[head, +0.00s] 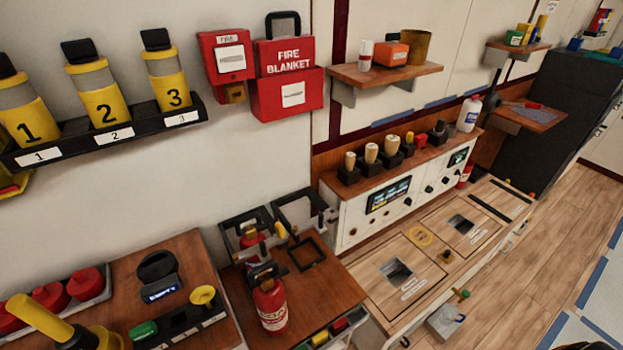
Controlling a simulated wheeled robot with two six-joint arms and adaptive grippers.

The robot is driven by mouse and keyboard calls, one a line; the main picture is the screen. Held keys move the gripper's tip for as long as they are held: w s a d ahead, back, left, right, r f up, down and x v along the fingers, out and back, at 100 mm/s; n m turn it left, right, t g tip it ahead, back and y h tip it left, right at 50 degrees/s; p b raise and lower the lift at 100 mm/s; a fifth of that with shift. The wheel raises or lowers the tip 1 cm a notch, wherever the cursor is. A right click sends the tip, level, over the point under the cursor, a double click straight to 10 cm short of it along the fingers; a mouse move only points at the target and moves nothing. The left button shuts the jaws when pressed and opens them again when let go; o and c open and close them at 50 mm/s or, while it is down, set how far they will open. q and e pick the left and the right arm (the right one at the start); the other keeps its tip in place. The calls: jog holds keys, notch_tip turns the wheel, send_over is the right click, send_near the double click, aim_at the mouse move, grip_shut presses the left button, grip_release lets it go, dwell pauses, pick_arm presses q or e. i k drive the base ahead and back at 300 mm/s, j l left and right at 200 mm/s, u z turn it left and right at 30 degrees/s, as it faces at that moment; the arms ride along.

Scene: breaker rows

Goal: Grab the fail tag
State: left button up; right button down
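No tag with a readable "fail" marking shows in the head view. A small tray (303,346) at the bottom centre, on the edge of the wooden bench, holds small coloured pieces. I cannot tell whether either is a tag, and the bottom edge of the picture cuts the tray off. Neither of my grippers can be made out in this view.
A red extinguisher (270,303) stands on the bench (333,292) just behind the tray, close to black frames (303,249). A white control panel (372,207) stands to the right. Numbered yellow canisters (104,97) sit on a wall rack. Open floor (530,260) lies at right.

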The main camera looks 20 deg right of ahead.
aim_at(340, 326)
jog(key=z, duration=0.85)
